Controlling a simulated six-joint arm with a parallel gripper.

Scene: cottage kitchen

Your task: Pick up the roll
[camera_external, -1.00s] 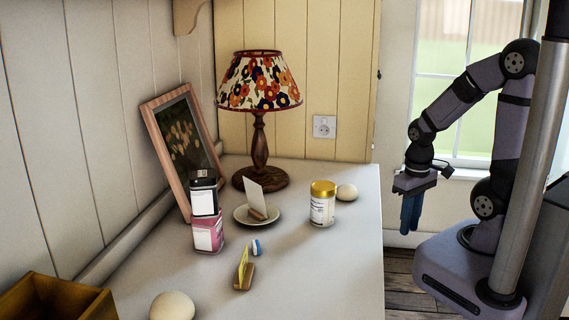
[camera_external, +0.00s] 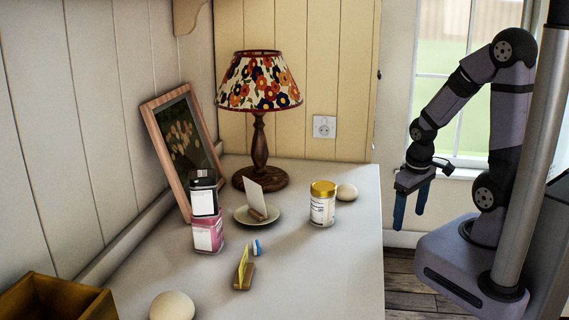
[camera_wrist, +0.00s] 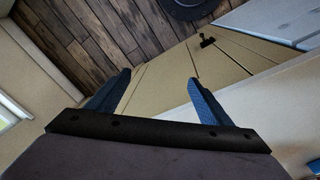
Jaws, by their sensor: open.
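Two pale, round things that look like bread rolls are on the counter in the external view. One roll (camera_external: 172,307) is at the near front edge of the picture, partly cut off below. The other, smaller-looking roll (camera_external: 346,192) is at the far right, just behind the gold-lidded jar. I cannot tell which one the task means. My gripper (camera_external: 409,219) is open and empty, pointing down beyond the counter's right edge, apart from both rolls. In the wrist view my gripper (camera_wrist: 160,78) has its blue fingers spread with nothing between them; no roll shows there.
The counter (camera_external: 330,265) also holds a gold-lidded jar (camera_external: 322,208), a saucer (camera_external: 240,219) with a card holder, stacked tins (camera_external: 207,230), a small wooden card holder (camera_external: 244,277), a lamp (camera_external: 260,150), a picture frame (camera_external: 152,130) and a wooden box (camera_external: 60,300). The front right is clear.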

